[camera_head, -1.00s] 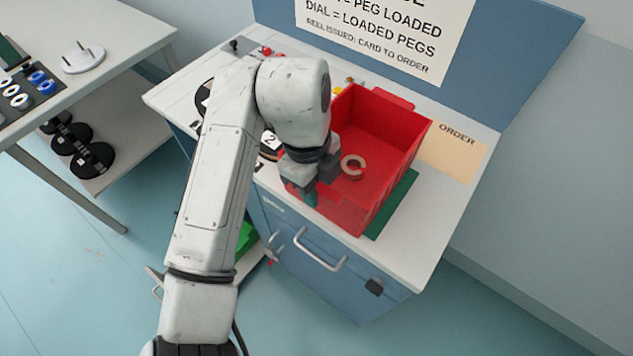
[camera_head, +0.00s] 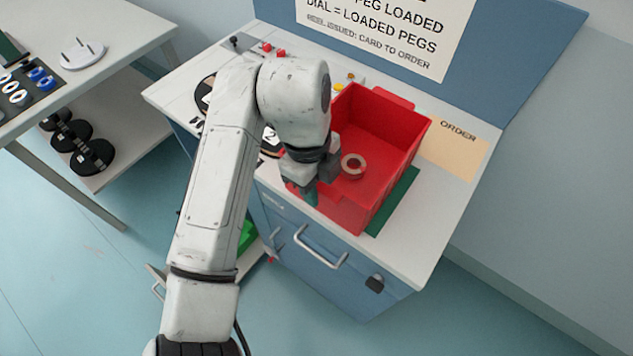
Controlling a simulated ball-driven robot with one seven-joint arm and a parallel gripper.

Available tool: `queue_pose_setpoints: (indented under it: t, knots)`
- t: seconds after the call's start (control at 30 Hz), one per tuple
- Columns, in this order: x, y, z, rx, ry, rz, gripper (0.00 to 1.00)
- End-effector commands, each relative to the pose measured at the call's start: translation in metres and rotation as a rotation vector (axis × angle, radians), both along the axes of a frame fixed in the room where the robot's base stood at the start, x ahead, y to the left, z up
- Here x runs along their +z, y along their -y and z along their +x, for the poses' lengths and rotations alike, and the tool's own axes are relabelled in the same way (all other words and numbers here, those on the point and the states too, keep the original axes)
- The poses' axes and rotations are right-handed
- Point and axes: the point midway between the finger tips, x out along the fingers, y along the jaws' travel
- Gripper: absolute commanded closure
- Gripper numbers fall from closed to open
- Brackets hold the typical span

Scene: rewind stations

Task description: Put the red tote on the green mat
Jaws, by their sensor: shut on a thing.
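My gripper (camera_head: 305,192) is shut on the tote's near left wall; the arm hides part of that wall. The green mat (camera_head: 396,202) shows as a strip along the tote's right side. The tote covers the rest of the mat. I cannot tell whether the tote touches the mat or hangs just above it.
A tan ORDER card (camera_head: 455,153) lies right of the tote. A blue sign panel (camera_head: 510,50) stands behind. Blue drawers with a handle (camera_head: 322,250) are below the worktop. A side table (camera_head: 110,35) with reels stands at left.

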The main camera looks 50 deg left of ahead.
Motion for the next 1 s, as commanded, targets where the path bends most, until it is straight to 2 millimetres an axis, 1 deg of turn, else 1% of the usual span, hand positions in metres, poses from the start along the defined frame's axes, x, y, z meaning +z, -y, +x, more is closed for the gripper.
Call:
queue_pose_setpoints:
  t: [0.1, 0.13, 0.4, 0.43, 0.67, 0.77, 0.87, 0.93, 1.0]
  knots:
    - [-0.001, 0.0, 0.0, -0.001, 0.003, 0.002, 1.0]
    - [-0.001, 0.0, 0.001, 0.0, 0.004, 0.002, 0.68]
    - [-0.001, 0.0, 0.0, 0.0, 0.001, 0.001, 0.42]
    - [-0.001, 0.0, 0.0, 0.0, 0.001, 0.001, 0.4]
    - [-0.003, 0.0, 0.0, 0.001, -0.003, -0.001, 0.4]
    - [0.003, -0.001, 0.0, 0.0, -0.001, 0.001, 0.4]
    - [0.015, -0.003, -0.001, 0.0, 0.0, 0.003, 0.4]
    - [0.027, -0.004, -0.001, 0.0, 0.001, 0.004, 0.4]
    - [0.045, -0.007, -0.003, 0.001, -0.001, 0.006, 0.4]
